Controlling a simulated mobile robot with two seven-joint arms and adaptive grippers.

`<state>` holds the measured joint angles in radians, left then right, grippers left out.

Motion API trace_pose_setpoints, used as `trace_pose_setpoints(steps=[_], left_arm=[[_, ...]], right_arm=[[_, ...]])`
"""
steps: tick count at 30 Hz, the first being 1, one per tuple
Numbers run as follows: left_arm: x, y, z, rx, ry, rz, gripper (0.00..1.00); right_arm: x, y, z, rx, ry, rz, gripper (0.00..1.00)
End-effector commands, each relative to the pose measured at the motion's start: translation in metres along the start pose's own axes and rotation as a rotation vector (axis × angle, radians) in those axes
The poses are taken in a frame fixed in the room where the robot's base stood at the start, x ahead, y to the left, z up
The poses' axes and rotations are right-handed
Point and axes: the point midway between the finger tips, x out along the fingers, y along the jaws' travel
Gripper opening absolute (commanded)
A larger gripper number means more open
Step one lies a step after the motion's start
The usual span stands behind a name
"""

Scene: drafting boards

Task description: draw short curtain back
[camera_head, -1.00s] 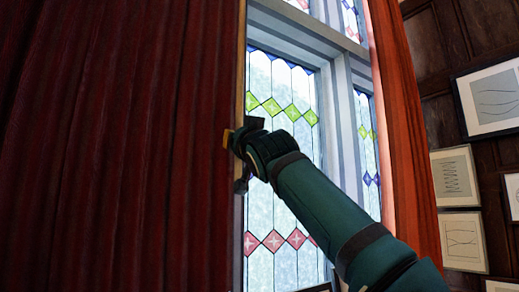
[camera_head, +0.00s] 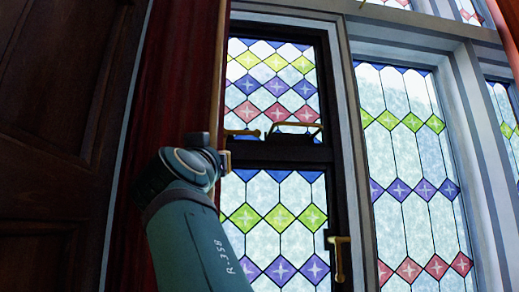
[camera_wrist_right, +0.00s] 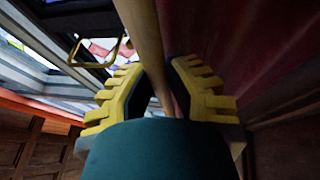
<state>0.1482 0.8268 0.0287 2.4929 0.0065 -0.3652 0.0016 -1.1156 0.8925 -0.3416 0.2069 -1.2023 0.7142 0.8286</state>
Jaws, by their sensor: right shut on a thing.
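The dark red curtain (camera_head: 175,80) hangs bunched at the left of the head view, with a thin light-brown pole (camera_head: 219,65) along its right edge. My right gripper (camera_head: 223,160) is at this pole, and its wrist partly covers the curtain. In the right wrist view the pole (camera_wrist_right: 143,35) runs between the yellow-padded fingers of the gripper (camera_wrist_right: 155,95), with red cloth (camera_wrist_right: 215,45) beside it. The fingers are shut on the pole; their contact is partly hidden by the wrist. My left gripper is out of view.
More stained-glass windows (camera_head: 405,150) lie further right. Dark wood panelling (camera_head: 60,130) is at the left.

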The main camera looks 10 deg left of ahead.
Motion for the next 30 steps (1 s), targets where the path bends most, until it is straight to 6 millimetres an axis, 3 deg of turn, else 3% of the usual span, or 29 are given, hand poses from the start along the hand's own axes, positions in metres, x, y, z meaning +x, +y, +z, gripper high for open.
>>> trace_pose_setpoints(steps=[3,9,15,26,27,28,30], left_arm=[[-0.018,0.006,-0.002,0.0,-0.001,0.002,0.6],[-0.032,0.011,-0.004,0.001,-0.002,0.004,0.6],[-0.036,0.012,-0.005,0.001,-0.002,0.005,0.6],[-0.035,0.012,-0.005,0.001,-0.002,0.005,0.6],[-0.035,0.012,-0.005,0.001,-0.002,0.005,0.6],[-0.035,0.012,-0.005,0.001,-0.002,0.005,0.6],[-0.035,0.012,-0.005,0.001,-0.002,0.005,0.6]], right_arm=[[-0.004,-0.028,-0.008,-0.002,0.004,-0.002,0.0],[-0.009,-0.055,-0.009,0.0,0.005,0.0,0.0],[-0.012,-0.065,-0.008,0.001,0.006,0.001,0.0],[-0.013,-0.066,-0.008,0.001,0.006,0.001,0.0],[-0.013,-0.066,-0.007,0.001,0.006,0.001,0.31],[-0.013,-0.066,-0.007,0.001,0.005,0.001,0.42],[-0.013,-0.066,-0.007,0.001,0.005,0.001,0.47]])
